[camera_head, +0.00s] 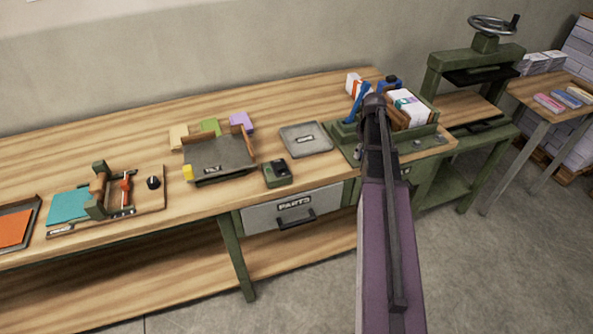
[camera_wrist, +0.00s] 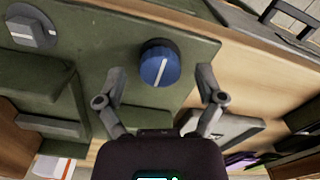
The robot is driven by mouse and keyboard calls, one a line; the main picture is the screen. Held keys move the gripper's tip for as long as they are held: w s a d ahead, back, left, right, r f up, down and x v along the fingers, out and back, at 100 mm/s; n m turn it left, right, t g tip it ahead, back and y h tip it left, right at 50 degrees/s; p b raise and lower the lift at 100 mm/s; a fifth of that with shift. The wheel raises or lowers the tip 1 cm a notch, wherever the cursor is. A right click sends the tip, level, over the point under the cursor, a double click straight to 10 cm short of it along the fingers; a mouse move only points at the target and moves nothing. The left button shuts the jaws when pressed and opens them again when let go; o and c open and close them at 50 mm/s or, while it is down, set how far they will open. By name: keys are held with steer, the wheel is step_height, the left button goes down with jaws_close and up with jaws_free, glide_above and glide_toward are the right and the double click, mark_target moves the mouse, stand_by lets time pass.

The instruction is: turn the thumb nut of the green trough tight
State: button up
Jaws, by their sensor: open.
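The green trough (camera_head: 431,131) stands at the right end of the bench, partly hidden behind my arm, with white paper blocks in it. In the wrist view its green plate (camera_wrist: 195,48) carries a round blue knob (camera_wrist: 160,63) with a white pointer line, which looks like the thumb nut. My gripper (camera_wrist: 160,79) is open, with one finger on each side of the blue knob. Gaps show between both fingers and the knob. A grey knob (camera_wrist: 33,31) sits on the same plate farther left.
A grey tray (camera_head: 306,139) and a small green box (camera_head: 278,173) lie left of the trough. A green press (camera_head: 478,60) stands to the right. The drawer marked PARTS (camera_head: 293,210) is shut.

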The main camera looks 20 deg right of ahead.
steer(key=n, duration=0.6)
steer(key=shift+r, duration=0.1)
step_height(320, 180, up, 14)
steer(key=p, duration=1.5)
steer(key=s+a+f+m+b, duration=0.1)
steer(key=s+a+m, duration=0.2)
steer(key=a, duration=0.6)
steer(key=s+a+f+m+b, duration=0.2)
steer(key=s+a+m, duration=0.1)
steer(key=a, duration=0.6)
steer(key=s+a+f+m+b, duration=0.1)
steer(key=s+a, duration=0.3)
steer(key=a, duration=0.6)
steer(key=shift+s+f+m+b, duration=0.35)
steer(key=shift+m+b, duration=0.4)
steer(key=shift+m, duration=0.15)
steer(key=shift+s+a+f+m, duration=0.25)
steer(key=shift+s+a+m, duration=0.35)
steer(key=shift+s+a, duration=0.5)
